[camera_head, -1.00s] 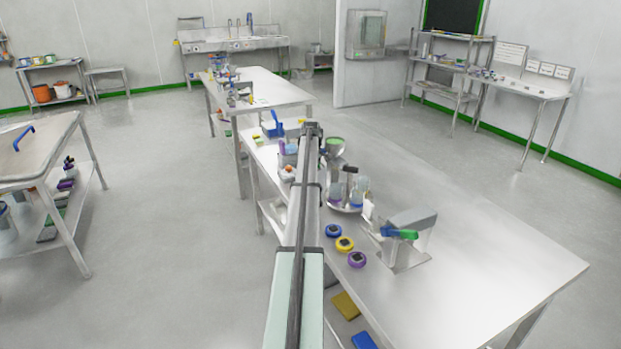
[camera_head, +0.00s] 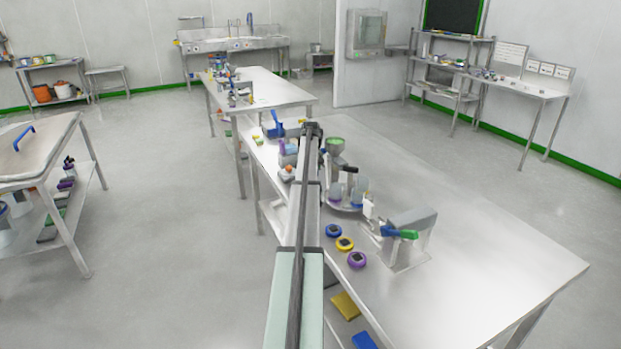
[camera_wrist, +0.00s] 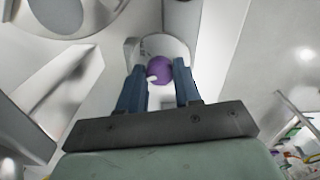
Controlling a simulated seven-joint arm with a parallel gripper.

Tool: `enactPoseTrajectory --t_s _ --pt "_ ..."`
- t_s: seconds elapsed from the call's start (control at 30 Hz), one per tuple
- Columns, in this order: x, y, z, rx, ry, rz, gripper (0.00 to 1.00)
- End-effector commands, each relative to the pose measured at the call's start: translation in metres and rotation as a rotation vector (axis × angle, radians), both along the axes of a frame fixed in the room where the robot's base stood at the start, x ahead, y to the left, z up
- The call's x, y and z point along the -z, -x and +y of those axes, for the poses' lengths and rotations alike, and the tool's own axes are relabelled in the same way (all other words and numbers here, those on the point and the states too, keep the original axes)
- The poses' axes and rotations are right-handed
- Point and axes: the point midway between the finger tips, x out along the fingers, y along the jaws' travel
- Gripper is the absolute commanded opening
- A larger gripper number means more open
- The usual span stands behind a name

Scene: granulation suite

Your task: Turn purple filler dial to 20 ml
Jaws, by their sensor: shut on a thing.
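The purple dial (camera_wrist: 159,66) is a round knob on the front of a pale, rounded housing (camera_wrist: 178,45) in the wrist view. A small pale mark shows at its lower left edge. My gripper (camera_wrist: 157,72) has its two blue fingers on either side of the dial and is shut on it. Any scale or number at the dial is too small to read, so I cannot tell its setting. In the head view my arm reaches along the bench and hides the gripper and the dial.
The bench's right front is clear.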

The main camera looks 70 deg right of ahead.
Motion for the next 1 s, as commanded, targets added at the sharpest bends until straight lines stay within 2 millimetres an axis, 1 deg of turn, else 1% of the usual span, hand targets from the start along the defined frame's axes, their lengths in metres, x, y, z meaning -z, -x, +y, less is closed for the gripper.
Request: enactPoseTrajectory --t_s 0.7,1.0 --pt "-0.0003 -0.0003 0.0000 0.677 0.000 0.000 0.03" --pt "-0.0004 -0.0004 0.0000 0.921 0.001 0.001 0.03"
